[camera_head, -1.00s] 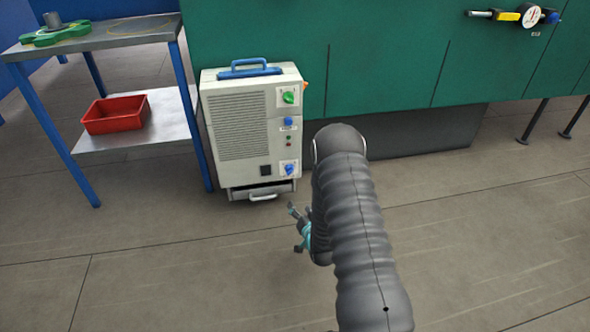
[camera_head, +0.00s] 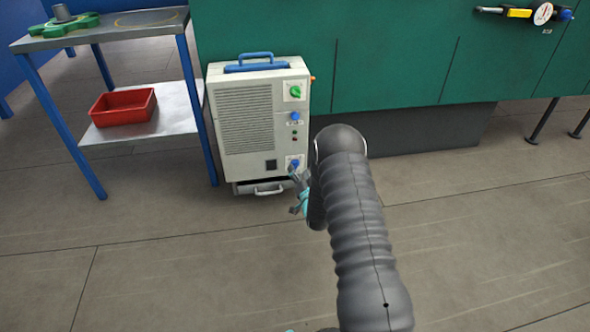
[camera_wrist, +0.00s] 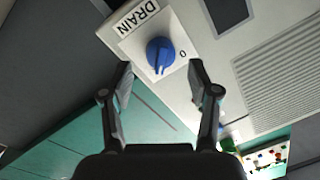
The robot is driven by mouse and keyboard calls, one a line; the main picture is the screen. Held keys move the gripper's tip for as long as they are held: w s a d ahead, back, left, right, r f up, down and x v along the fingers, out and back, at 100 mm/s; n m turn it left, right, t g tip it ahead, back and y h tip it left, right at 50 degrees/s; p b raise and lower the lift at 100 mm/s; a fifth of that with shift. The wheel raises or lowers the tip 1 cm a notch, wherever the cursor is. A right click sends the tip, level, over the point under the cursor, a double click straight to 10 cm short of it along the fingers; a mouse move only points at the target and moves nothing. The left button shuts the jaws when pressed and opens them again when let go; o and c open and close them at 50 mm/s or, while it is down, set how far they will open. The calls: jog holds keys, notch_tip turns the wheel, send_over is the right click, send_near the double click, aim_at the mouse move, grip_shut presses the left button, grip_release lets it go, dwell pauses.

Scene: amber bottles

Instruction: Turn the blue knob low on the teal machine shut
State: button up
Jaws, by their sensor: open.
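The low blue knob (camera_wrist: 159,52) sits on a white plate marked DRAIN, with a "0" beside it in the wrist view. Its pointer ridge runs toward the bottom of that picture, away from the "0". In the head view the knob (camera_head: 294,163) is low on the front of a cream cabinet (camera_head: 246,125), which stands against the teal machine (camera_head: 390,60). My gripper (camera_wrist: 161,72) is open and empty, its fingertips on either side of the knob in the picture. In the head view my gripper (camera_head: 298,182) is just below the knob. Contact is not clear.
A second blue knob (camera_head: 295,116) and a green knob (camera_head: 295,91) are higher on the cabinet. A drawer handle (camera_head: 268,190) is at its base. A blue-legged table (camera_head: 110,30) with a red bin (camera_head: 123,107) stands left. Floor in front is clear.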

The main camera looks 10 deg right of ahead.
aim_at(296, 165)
jog(key=shift+w+a, duration=0.15)
jog(key=shift+w, duration=1.3)
